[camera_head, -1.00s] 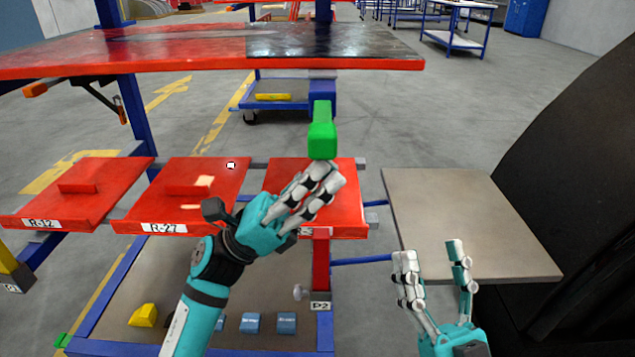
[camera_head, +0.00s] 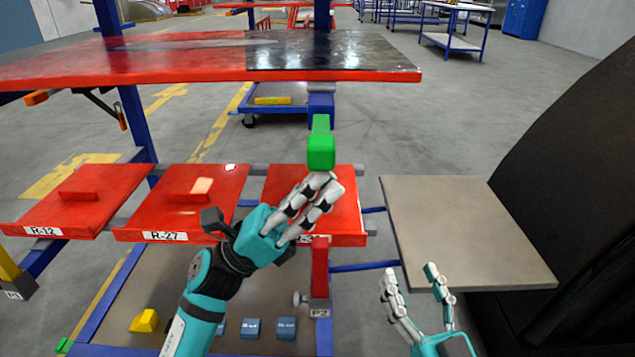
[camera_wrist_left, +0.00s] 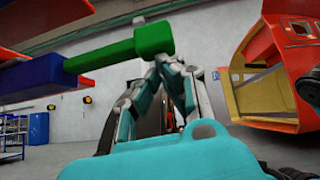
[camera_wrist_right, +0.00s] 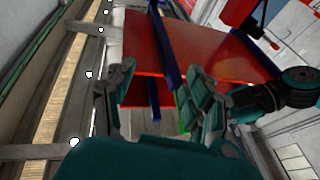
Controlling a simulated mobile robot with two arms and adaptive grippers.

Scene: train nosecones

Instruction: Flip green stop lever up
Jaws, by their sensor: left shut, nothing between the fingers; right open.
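The green stop lever (camera_head: 320,146) sticks out from a blue bracket (camera_head: 321,104) below the right part of the large red shelf. In the left wrist view the lever (camera_wrist_left: 120,50) lies nearly level, with its thick end by my fingertips. My left gripper (camera_head: 325,180) is shut and empty, its fingertips just under the lever's near end; I cannot tell whether they touch. It also shows in the left wrist view (camera_wrist_left: 168,62). My right gripper (camera_head: 410,270) is open and empty, low at the right near the grey plate.
The large red shelf (camera_head: 150,62) spans above the lever. Red trays labelled R-12 (camera_head: 75,200) and R-27 (camera_head: 185,205) stand below to the left. A grey plate (camera_head: 465,230) lies to the right. A dark bulky surface (camera_head: 575,200) closes off the far right.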

